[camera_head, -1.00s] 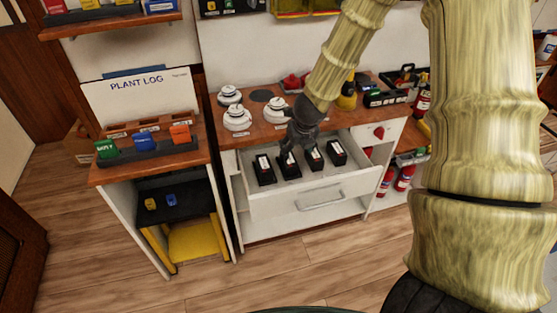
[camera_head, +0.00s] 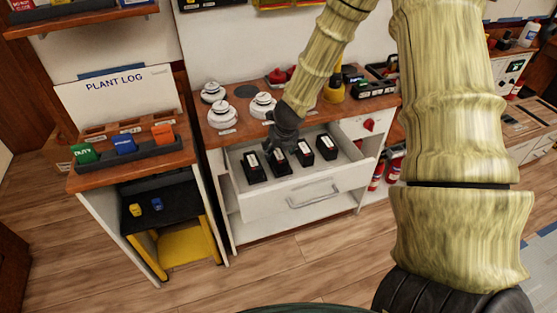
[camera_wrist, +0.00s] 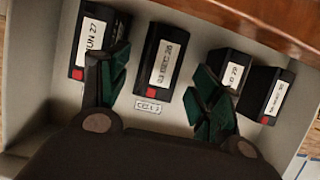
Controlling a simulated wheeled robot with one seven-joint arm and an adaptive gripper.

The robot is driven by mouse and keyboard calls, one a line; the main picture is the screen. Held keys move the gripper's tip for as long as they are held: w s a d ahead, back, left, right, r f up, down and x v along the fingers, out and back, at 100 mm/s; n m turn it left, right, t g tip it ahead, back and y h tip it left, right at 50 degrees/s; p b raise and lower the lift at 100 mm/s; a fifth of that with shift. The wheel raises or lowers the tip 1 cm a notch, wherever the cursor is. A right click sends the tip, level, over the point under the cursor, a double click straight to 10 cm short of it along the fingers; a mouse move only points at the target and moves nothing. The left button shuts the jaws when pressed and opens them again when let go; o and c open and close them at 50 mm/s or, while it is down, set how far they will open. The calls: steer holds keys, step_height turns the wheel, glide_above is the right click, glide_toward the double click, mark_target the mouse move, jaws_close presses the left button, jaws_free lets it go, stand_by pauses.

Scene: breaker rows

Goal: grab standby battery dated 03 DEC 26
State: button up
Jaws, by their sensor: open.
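Several black standby batteries with white date labels lie in a row in an open drawer (camera_head: 300,190). The battery labelled 03 DEC 26 (camera_wrist: 160,62) is second from left in the wrist view, and appears to be second from left in the head view (camera_head: 281,164). My gripper (camera_wrist: 160,85) is open and empty, with one dark green fingertip to each side of that battery in the picture. Contact cannot be told. In the head view, my gripper (camera_head: 284,143) hangs over the row.
The left neighbour battery reads JUN 27 (camera_wrist: 97,35), close to the left finger. Another battery (camera_wrist: 230,70) is partly hidden behind the right finger, with one more (camera_wrist: 266,95) beyond. The wooden counter (camera_head: 235,130) overhangs the drawer's back and holds white round devices (camera_head: 222,114).

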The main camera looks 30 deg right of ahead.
mark_target(279, 155)
steer(key=shift+d+p+x, duration=0.15)
steer(key=shift+p+x, duration=0.05)
steer(key=shift+x, duration=0.8)
steer(key=shift+d+p+x, duration=0.2)
steer(key=shift+x, duration=0.8)
steer(key=shift+w+f, duration=0.25)
steer(key=shift+f, duration=0.3)
steer(key=shift+f, duration=0.25)
jaws_close()
